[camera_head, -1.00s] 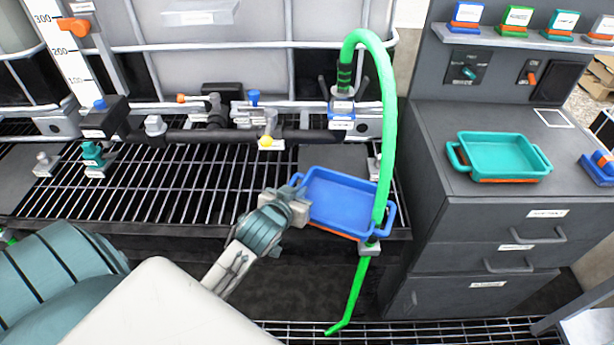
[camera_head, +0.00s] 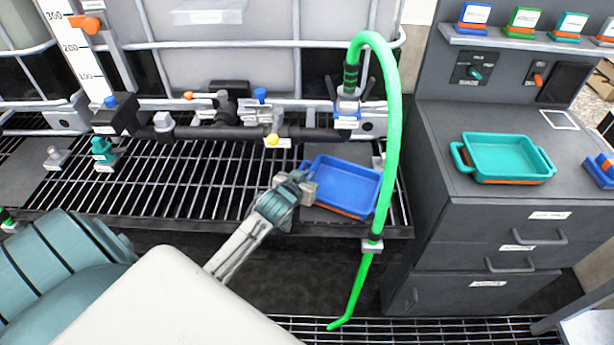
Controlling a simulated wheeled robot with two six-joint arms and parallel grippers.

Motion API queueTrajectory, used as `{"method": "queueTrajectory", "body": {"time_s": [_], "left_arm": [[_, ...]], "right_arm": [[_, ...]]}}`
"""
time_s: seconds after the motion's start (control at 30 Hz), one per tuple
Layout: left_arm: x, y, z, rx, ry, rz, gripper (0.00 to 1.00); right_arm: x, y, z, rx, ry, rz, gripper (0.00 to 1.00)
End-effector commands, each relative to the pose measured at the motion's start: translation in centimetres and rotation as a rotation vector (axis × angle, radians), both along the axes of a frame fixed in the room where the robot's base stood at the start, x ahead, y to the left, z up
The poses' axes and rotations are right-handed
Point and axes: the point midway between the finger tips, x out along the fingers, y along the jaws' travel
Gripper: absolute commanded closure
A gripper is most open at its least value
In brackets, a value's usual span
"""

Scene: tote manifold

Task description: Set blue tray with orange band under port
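The blue tray with an orange band (camera_head: 345,187) is on the dark plate (camera_head: 335,151) at the right end of the black grating. The orange band shows along its lower front edge. Its right side is partly behind the green hose (camera_head: 393,150). The port fitting with a blue label (camera_head: 347,113) is above and behind the tray, with the hose looping from its top. My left gripper (camera_head: 303,188) is at the tray's left side and appears shut on its left handle, which the fingers partly hide. My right gripper is not in view.
A teal tray with an orange band (camera_head: 503,157) stands on the grey cabinet (camera_head: 440,150) at the right. A black pipe with valves (camera_head: 225,132) runs behind the grating. The hose hangs past the rack's front edge through a clip (camera_head: 372,246). The grating at left is mostly clear.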

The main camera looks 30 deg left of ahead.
Motion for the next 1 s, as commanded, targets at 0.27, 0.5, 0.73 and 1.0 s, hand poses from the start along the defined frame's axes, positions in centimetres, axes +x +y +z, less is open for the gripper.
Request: {"method": "queueTrajectory", "body": {"time_s": [0.27, 0.5, 0.73, 1.0], "left_arm": [[0.0, 0.0, -0.2, 0.000, 0.000, 0.000, 0.75], [0.0, 0.0, -0.1, 0.000, 0.000, 0.000, 0.75], [-1.9, -0.3, 0.7, 0.000, 0.001, -0.001, 0.75], [-7.3, -1.1, 2.9, 0.001, 0.001, -0.002, 0.75]], "right_arm": [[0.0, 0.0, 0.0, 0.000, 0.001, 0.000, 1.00], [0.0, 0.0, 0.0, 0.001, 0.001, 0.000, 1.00], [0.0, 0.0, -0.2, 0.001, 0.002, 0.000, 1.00], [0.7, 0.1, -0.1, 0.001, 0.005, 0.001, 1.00]]}}
